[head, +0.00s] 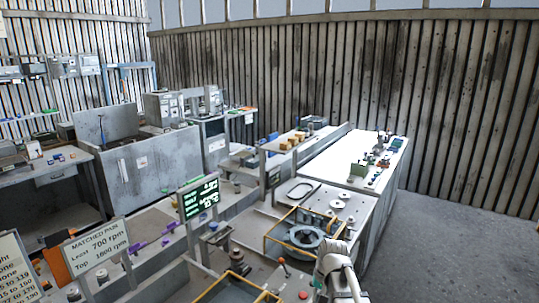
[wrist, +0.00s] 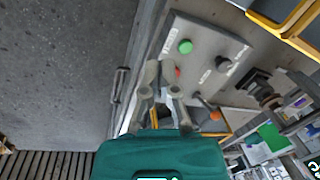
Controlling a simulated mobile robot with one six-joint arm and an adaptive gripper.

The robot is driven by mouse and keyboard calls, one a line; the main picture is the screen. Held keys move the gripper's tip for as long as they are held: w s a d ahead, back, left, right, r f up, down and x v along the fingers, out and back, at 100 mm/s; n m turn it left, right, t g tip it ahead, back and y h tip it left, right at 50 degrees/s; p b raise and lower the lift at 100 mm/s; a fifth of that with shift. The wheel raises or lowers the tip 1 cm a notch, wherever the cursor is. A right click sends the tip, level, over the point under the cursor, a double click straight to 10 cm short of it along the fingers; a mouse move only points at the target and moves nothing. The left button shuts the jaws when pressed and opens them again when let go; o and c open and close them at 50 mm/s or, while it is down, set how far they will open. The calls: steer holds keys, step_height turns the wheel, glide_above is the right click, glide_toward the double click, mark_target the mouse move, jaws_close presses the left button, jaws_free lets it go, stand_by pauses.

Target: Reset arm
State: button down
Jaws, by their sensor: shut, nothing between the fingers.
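My gripper (wrist: 158,72) shows in the wrist view with its grey fingers closed together and nothing between them. It is in front of a grey control panel (wrist: 205,62) with a green button (wrist: 185,46), a red button partly hidden behind a finger, and a dark knob (wrist: 223,63). I cannot tell the distance between fingertips and panel. In the head view my pale arm is at the bottom, right of centre, beside the bench; the fingertips cannot be made out there. A round grey blower housing (head: 303,236) lies within a yellow frame on the bench just behind the arm.
An orange-knobbed lever (wrist: 208,108) is right of the fingers in the wrist view. A lit sign (head: 199,197) stands left of the housing. A long white bench (head: 340,160) runs toward the back wall. The grey floor (head: 450,230) on the right is clear.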

steer(key=s+d+f+n+h+b, duration=0.1)
steer(key=s+f, duration=0.3)
steer(key=s, duration=0.6)
steer(key=shift+s+d+n+h+b, duration=0.35)
steer(key=shift+d+n+b, duration=0.2)
steer(key=shift+b, duration=0.25)
stand_by(0.9)
